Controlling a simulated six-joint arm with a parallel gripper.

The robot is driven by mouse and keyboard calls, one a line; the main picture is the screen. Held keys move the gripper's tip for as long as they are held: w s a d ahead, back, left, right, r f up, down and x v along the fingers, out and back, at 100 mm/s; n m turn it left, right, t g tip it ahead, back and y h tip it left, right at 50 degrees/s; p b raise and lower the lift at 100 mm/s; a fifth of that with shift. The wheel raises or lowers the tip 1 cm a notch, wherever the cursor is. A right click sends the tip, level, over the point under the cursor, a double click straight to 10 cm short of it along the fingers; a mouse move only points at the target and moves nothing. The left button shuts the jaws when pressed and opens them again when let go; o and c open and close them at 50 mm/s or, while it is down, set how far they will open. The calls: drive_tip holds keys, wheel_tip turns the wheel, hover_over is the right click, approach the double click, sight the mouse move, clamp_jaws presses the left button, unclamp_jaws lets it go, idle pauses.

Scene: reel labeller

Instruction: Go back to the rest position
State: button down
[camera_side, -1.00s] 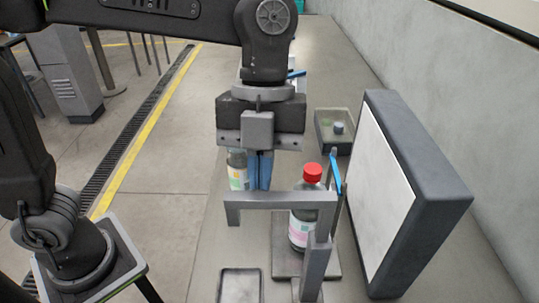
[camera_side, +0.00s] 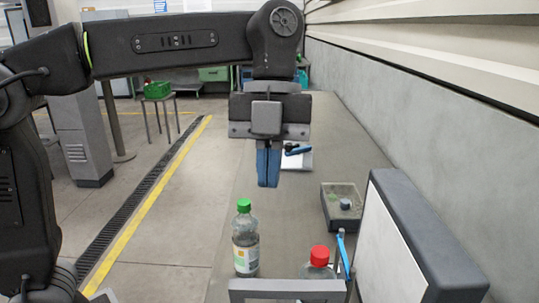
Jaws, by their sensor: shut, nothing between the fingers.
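My gripper (camera_side: 268,184) hangs above the bench, pointing down, with its blue fingers together and nothing between them. It is apart from everything on the bench. A clear bottle with a green cap (camera_side: 245,240) stands upright on the bench below my gripper, slightly to the left. A bottle with a red cap (camera_side: 319,258) stands to its right at the lower edge, behind a grey bracket (camera_side: 285,285); its lower part is out of view.
A dark panel with a pale face (camera_side: 395,235) stands at the right by the wall. A grey box with a knob (camera_side: 341,204) lies behind it. A white item with a blue-handled tool (camera_side: 298,155) lies farther back.

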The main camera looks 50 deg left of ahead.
drive_tip(key=s+a+f+n+t+y, duration=0.1)
drive_tip(key=s+a+f+n+t, duration=0.3)
drive_tip(key=n, duration=1)
drive_tip(key=s+a+f+n+t+y, duration=0.1)
drive_tip(key=s+a+f+n+t, duration=0.3)
drive_tip(key=a+f+n, duration=0.5)
drive_tip(key=s+a+n, duration=0.1)
drive_tip(key=a+n, duration=0.2)
drive_tip(key=n, duration=0.2)
drive_tip(key=shift+a, duration=0.15)
